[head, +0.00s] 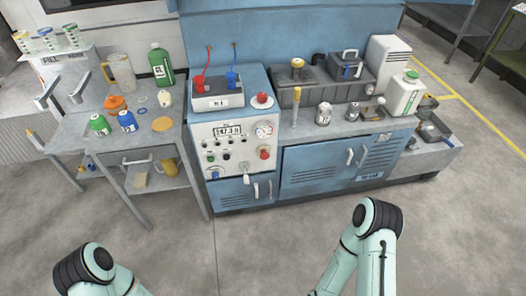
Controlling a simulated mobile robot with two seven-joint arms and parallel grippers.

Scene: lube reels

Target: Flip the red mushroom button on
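A red mushroom-shaped button (262,98) on a pale round base sits on top of the blue-and-white control cabinet (229,175), at the right of its top. A second red round knob (264,153) is on the cabinet's front panel, below a round gauge (264,129). I cannot tell from the picture whether either is pressed or turned. The panel also has a display (228,131) and several small knobs and buttons. Only dark joints and pale green links of my two arms show at the bottom edge. Neither gripper is in view, and both red parts are untouched.
A scale-like box (217,102) with red and blue fittings stands beside the top button. Left is a grey workbench (150,140) with bottles and jars. Right is a blue cabinet (330,165) carrying cans and a white jug (405,95). Open floor lies in front.

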